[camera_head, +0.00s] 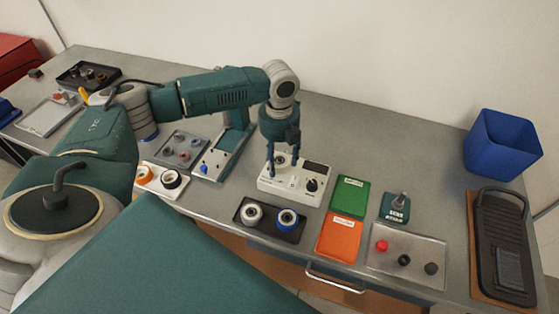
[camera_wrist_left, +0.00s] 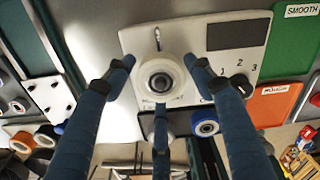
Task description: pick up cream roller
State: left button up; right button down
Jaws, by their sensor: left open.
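The cream roller (camera_head: 280,161) sits on a white test device (camera_head: 308,194) with a dark display and a knob. It also shows face-on in the left wrist view (camera_wrist_left: 160,76), with a grey hub at its centre. My left gripper (camera_head: 284,152) points down over the device, its blue fingers open around the roller. In the left wrist view my fingers (camera_wrist_left: 160,82) stand to the left, right and below the roller, with gaps at the two sides. Whether the lower finger touches it I cannot tell. My right gripper is not in view.
A black tray (camera_head: 269,232) with a pale roller and a blue roller lies in front of the device. Green (camera_head: 349,197) and orange (camera_head: 339,236) pads lie to its right. A blue bin (camera_head: 502,145) stands at the far right. Bare bench lies behind the pads.

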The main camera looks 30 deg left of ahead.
pick_arm(q)
jog(key=shift+c, duration=1)
jog(key=c, duration=0.5)
jog(key=shift+c, duration=1.4)
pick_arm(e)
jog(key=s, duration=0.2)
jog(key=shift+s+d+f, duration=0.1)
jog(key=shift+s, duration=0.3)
